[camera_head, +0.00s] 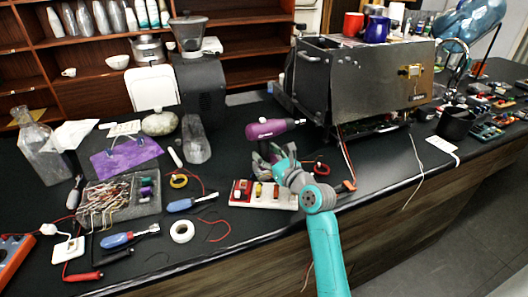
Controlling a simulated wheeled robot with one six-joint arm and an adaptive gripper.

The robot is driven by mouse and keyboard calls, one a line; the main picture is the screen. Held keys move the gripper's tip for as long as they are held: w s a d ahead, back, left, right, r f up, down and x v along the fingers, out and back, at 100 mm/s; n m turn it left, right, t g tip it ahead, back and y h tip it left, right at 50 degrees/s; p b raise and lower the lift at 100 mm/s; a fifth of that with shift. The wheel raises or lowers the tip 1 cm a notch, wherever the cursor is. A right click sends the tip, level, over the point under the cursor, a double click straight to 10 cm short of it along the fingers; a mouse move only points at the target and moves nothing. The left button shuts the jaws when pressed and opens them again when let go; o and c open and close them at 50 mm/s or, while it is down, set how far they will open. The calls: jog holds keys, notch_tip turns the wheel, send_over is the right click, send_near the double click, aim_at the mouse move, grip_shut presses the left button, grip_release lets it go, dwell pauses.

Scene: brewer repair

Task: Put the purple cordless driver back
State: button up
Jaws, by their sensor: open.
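The purple cordless driver (265,130) is upright near the middle of the counter, left of the brewer. Its body lies level and its nose points right. Its lower part is hidden behind my gripper (270,158), which is at the end of my teal arm. My gripper is open and close around or in front of the driver's handle. I cannot tell whether the fingers touch it, or what the driver's base rests on.
The brewer (370,85) stands close on the right, with mugs on top. A red and white block (264,195) lies below my gripper. A grinder (199,85) and glass jar (195,140) are left. A tray (120,220), screwdrivers and loose wires crowd the front left.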

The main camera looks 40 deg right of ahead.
jog(key=s, duration=1)
jog(key=shift+s+a, duration=0.15)
jog(key=shift+a, duration=0.25)
